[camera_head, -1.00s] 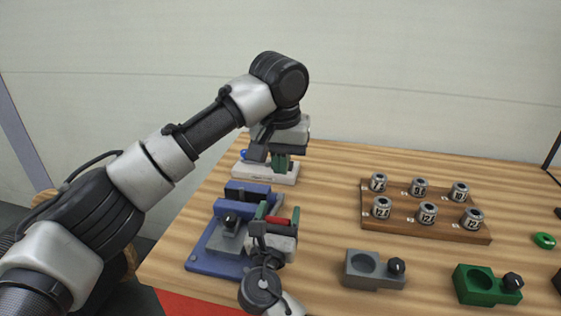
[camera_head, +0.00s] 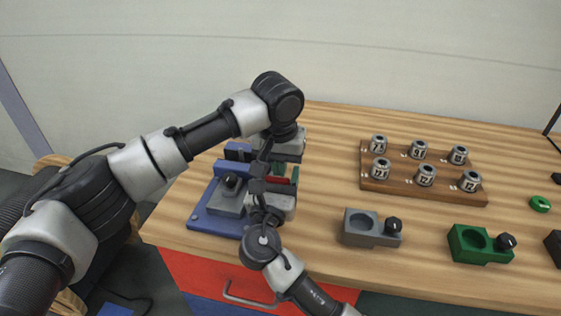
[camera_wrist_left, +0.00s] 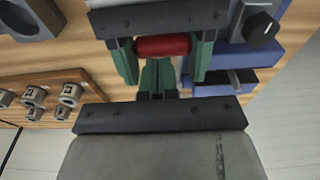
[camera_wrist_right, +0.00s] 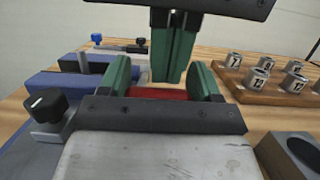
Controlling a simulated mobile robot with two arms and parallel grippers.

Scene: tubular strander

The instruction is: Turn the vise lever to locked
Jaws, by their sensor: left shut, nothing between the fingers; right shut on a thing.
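The blue vise (camera_head: 218,212) stands at the left front of the table, with a black knob (camera_head: 230,182) on its grey block. My right gripper (camera_head: 277,183) is shut on a red cylinder (camera_wrist_left: 163,45) beside the vise. Whether this is the vise lever's handle, I cannot tell. In the right wrist view the red cylinder (camera_wrist_right: 160,94) lies across between the green fingers. My left gripper (camera_wrist_left: 157,78) is shut and empty. In the right wrist view its fingers (camera_wrist_right: 174,50) point down just beyond the red cylinder. In the head view they are mostly hidden.
A wooden board (camera_head: 375,186) with several numbered metal cylinders stands to the right. A grey holder (camera_head: 370,229) and a green holder (camera_head: 480,245) sit near the front edge. A pale fixture with a blue knob (camera_wrist_right: 97,38) is behind the vise. The two grippers are very close together.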

